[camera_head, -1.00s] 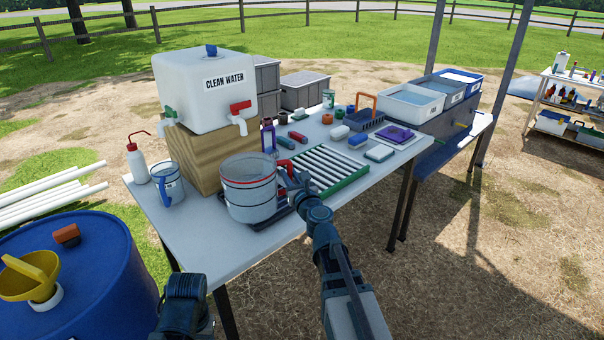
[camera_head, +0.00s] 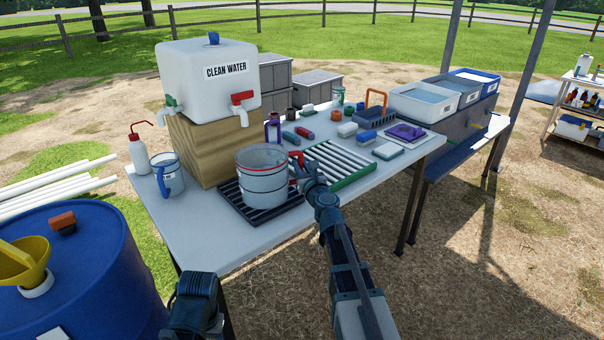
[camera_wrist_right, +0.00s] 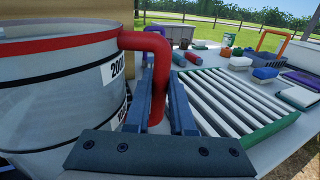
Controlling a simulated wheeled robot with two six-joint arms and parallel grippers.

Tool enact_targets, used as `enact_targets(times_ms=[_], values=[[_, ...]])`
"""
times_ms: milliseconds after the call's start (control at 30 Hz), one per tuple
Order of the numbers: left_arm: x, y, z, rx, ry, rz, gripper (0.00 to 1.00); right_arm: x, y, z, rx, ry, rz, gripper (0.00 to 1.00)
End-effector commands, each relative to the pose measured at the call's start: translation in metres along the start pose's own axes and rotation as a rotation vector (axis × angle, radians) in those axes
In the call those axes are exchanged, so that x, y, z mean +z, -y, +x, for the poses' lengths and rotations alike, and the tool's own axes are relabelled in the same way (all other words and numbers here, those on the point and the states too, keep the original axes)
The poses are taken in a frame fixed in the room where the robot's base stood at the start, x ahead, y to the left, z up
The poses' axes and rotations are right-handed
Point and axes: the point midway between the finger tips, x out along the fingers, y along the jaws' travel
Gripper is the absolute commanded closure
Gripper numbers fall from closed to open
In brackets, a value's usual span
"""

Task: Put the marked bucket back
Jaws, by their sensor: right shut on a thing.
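The marked bucket (camera_head: 264,178) is clear with a red rim line, dark bands and a red handle. In the head view it appears upright at the dark slatted tray (camera_head: 236,206) in front of the wooden block; I cannot tell whether it touches the tray. My right gripper (camera_head: 304,178) is at the bucket's right side. In the right wrist view its two fingers (camera_wrist_right: 162,112) are shut around the red handle (camera_wrist_right: 159,80), and the bucket (camera_wrist_right: 65,90) with its "2000" label fills the left. My left arm shows at the bottom, but its fingertips do not.
A clean water tank (camera_head: 208,75) with taps stands on a wooden block (camera_head: 205,145) behind the bucket. A green-edged rack (camera_head: 338,160) lies to the right. The table's front left is clear.

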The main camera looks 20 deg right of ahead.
Motion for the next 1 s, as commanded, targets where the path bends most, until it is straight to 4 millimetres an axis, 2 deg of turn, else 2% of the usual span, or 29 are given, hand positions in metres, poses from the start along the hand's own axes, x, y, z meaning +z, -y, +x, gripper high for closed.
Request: enact_targets(times_ms=[400, 433, 567, 1000], values=[[-0.0004, -0.0006, 0.0057, 0.000, 0.000, 0.000, 0.45, -0.0057, 0.0002, 0.0000, -0.001, 0.000, 0.003, 1.00], [-0.0003, -0.0005, 0.0042, 0.000, 0.000, 0.000, 0.45, -0.0042, 0.0002, 0.0000, -0.001, 0.000, 0.000, 0.73], [-0.0003, -0.0005, 0.0039, 0.000, 0.000, 0.000, 0.45, -0.0039, 0.0002, 0.0001, -0.001, 0.000, 0.000, 0.49], [-0.0001, -0.0001, -0.0003, 0.000, 0.000, 0.000, 0.45, 0.0003, 0.0001, -0.0002, -0.001, 0.000, 0.000, 0.48]])
